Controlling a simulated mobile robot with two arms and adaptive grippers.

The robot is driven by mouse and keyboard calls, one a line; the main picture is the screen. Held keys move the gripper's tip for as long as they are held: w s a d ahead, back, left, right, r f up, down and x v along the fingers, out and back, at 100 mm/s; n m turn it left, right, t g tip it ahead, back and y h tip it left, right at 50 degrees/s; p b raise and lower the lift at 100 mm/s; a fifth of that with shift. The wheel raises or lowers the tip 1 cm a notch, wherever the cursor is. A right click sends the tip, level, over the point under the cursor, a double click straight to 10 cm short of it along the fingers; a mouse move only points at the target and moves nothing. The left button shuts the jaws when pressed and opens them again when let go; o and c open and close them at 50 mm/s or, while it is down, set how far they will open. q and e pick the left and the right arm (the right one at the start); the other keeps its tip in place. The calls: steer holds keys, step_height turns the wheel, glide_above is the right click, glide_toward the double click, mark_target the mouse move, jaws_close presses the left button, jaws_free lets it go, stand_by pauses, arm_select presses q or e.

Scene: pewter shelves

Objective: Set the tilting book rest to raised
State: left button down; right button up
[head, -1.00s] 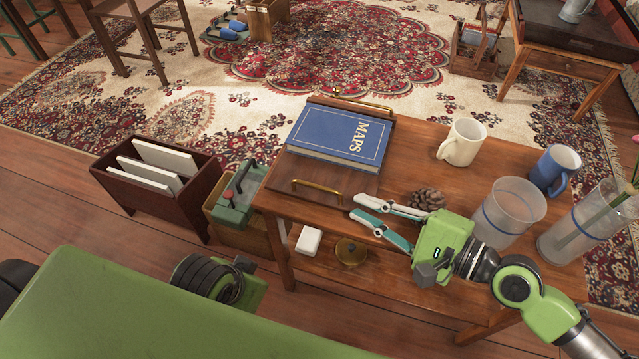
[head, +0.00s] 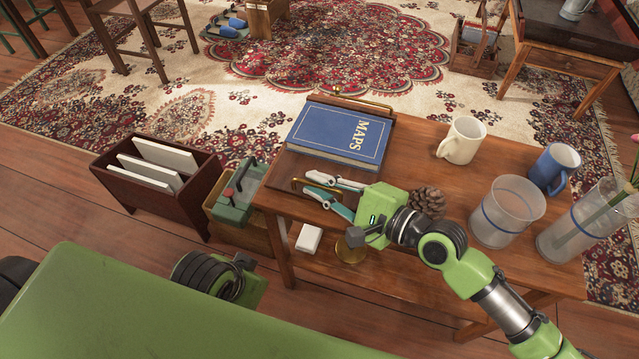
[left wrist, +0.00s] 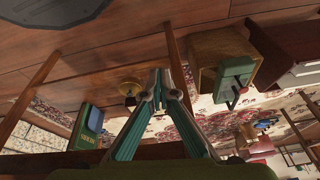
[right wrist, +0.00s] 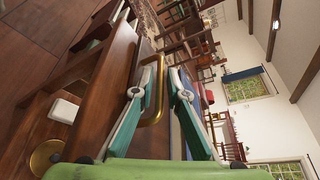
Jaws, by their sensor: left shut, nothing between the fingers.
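The book rest (head: 292,164) is a dark wooden board lying about flat on the small table, with a brass handle (right wrist: 161,75) along its near edge. A blue book marked MAPS (head: 338,133) lies on the board. My right gripper (head: 308,184) is open at the near edge. In the right wrist view the handle shows between its spread fingers (right wrist: 160,94); I cannot tell whether they touch it. In the head view the gripper hides part of the handle. My left gripper (left wrist: 161,80) is shut and empty in the left wrist view, with its fingers outside the head view.
A pine cone (head: 428,201), a cream mug (head: 461,140), a blue mug (head: 555,168) and two clear vessels (head: 506,213) stand right of the book rest. A white box (head: 309,238) and a brass object (head: 350,249) are on the lower shelf. A green toolbox (head: 240,196) stands left.

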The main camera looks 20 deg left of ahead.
jaws_close()
arm_select(q)
steer(key=shift+r, duration=0.15)
arm_select(e)
steer(key=shift+r, duration=0.15)
